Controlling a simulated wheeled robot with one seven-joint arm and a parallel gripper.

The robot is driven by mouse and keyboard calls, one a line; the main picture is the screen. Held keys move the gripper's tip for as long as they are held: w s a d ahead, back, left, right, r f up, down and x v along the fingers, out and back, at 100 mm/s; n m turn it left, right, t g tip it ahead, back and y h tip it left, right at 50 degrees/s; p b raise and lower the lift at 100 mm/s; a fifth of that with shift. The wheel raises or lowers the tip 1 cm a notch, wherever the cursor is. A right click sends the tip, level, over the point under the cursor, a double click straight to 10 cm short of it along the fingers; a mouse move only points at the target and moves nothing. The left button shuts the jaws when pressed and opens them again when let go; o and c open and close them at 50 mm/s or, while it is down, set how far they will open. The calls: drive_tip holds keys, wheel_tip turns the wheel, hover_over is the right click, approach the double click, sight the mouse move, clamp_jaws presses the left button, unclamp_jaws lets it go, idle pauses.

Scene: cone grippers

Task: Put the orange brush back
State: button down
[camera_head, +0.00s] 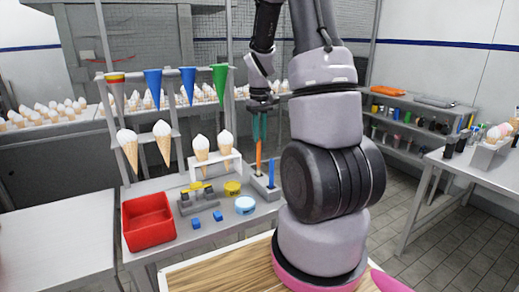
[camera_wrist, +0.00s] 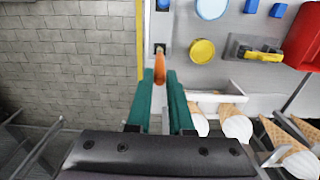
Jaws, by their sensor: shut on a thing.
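The orange brush (camera_head: 258,158) hangs upright below my gripper (camera_head: 259,138), whose green fingers are shut on it. In the wrist view, the orange brush (camera_wrist: 160,68) shows between the tips of my gripper (camera_wrist: 160,78). A grey holder block (camera_head: 265,188) stands on the table under it. The brush's lower end is at a dark slot (camera_wrist: 160,47) of the holder; I cannot tell how far it is inside. A blue brush (camera_head: 271,172) stands upright in the holder beside the orange one, on its right in the head view.
A rack of cones (camera_head: 163,130) and coloured funnels (camera_head: 188,80) stands left of my gripper. A white cone stand (camera_head: 215,160) is close to the holder. A red bin (camera_head: 148,220), yellow tub (camera_head: 232,188), light blue tub (camera_head: 245,205) and blue blocks (camera_head: 196,223) lie on the table.

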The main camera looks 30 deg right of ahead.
sight(259, 144)
drive_tip(key=shift+f, duration=2.05)
drive_tip(key=c, duration=0.8)
unclamp_jaws()
wheel_tip(259, 144, up, 12)
drive_tip(key=s+a+r+m+t, duration=0.1)
drive_tip(key=s+a+r+t, duration=0.1)
drive_tip(key=s+a+r, duration=0.2)
drive_tip(key=s+a+r+m+t+y, duration=0.1)
drive_tip(key=s+a+r+t, duration=0.1)
drive_tip(key=s+a+r, duration=0.3)
drive_tip(key=s+a+r+m+t+y, duration=0.1)
drive_tip(key=s+a+r+m+t, duration=0.1)
drive_tip(key=s+r, duration=0.4)
drive_tip(key=shift+s+a+r+t, duration=0.1)
drive_tip(key=shift+s+a+t, duration=0.1)
drive_tip(key=shift+s+a, duration=0.35)
drive_tip(key=shift+s+a+r+t, duration=0.1)
drive_tip(key=shift+s+a+t, duration=0.15)
drive_tip(key=shift+s, duration=0.55)
drive_tip(key=shift+s+a+t, duration=0.15)
drive_tip(key=shift+s+a, duration=0.25)
drive_tip(key=shift+s, duration=0.25)
